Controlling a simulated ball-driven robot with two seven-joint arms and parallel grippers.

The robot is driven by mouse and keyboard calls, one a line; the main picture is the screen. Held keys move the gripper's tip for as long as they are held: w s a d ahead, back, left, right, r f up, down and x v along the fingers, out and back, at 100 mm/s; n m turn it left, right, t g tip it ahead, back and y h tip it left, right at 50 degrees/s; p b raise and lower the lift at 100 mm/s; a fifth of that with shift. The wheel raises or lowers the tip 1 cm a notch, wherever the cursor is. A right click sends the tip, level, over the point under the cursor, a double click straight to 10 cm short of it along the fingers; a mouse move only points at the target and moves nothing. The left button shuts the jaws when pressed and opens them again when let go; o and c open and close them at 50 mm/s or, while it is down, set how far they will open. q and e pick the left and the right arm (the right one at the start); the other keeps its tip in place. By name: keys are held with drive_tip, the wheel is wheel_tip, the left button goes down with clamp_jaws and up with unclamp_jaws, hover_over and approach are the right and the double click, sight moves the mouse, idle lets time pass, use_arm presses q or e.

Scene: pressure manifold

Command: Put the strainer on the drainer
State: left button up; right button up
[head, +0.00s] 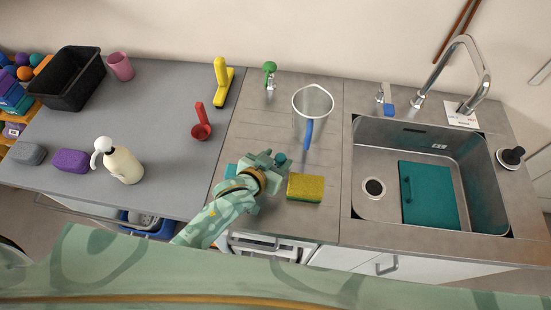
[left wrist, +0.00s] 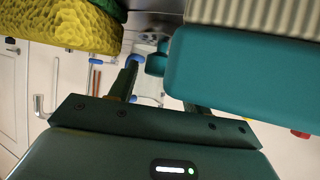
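The strainer (head: 314,101), a round pale metal bowl with a blue handle (head: 308,134) pointing to the front, is in the head view, over the right part of the grooved metal drainer (head: 262,125) beside the sink. Whether it touches the drainer I cannot tell. My left gripper (head: 274,164) is low over the front of the drainer, in front of the strainer and apart from it. In the left wrist view its two fingers (left wrist: 160,92) stand apart with nothing clearly held; the right finger is partly hidden by a teal block. My right gripper is not in view.
A yellow sponge (head: 305,188) lies right beside my left gripper; a teal block with a ribbed side (left wrist: 240,75) is on its other side. The sink (head: 385,150) holds a teal board (head: 428,193). A red scoop (head: 201,124) and soap bottle (head: 121,164) stand left.

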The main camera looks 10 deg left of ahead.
use_arm(q)
drive_tip(key=shift+d+r, duration=0.1)
drive_tip(key=shift+s+r, duration=0.2)
drive_tip(key=shift+r, duration=0.05)
drive_tip(key=p+v, duration=0.2)
drive_tip(key=v, duration=0.9)
drive_tip(key=shift+s+a, duration=0.15)
drive_tip(key=shift+a, duration=0.1)
